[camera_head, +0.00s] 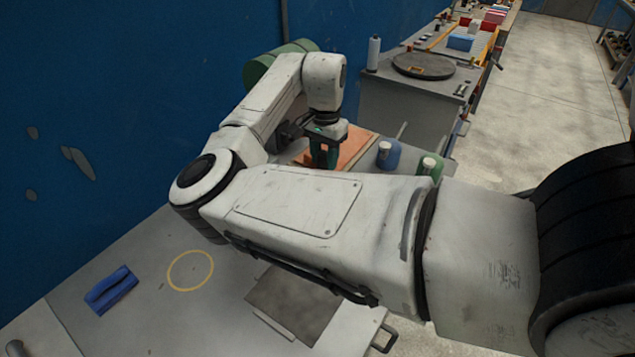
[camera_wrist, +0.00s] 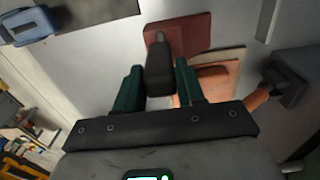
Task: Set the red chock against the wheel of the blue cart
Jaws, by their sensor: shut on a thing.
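My gripper (camera_head: 326,150) is low over an orange-brown board on the bench. In the wrist view its green fingers (camera_wrist: 159,82) are shut on a dark block (camera_wrist: 159,68) with a grey pin at its far end. A red-brown slab (camera_wrist: 185,33) shows just beyond the block; whether they are joined I cannot tell. Neither view shows a clear red chock or a wheeled blue cart. A small blue piece (camera_head: 111,289) lies at the bench's near left, away from my gripper. A blue piece (camera_wrist: 30,24) also shows at the wrist view's upper left.
The orange-brown board (camera_head: 350,148) lies beside a blue jar (camera_head: 388,154) and a green jar (camera_head: 430,166). A yellow ring (camera_head: 190,270) and a dark plate (camera_head: 295,303) are on the near bench (camera_head: 160,322). A blue wall (camera_head: 120,120) bounds the left. My arm hides much of the bench.

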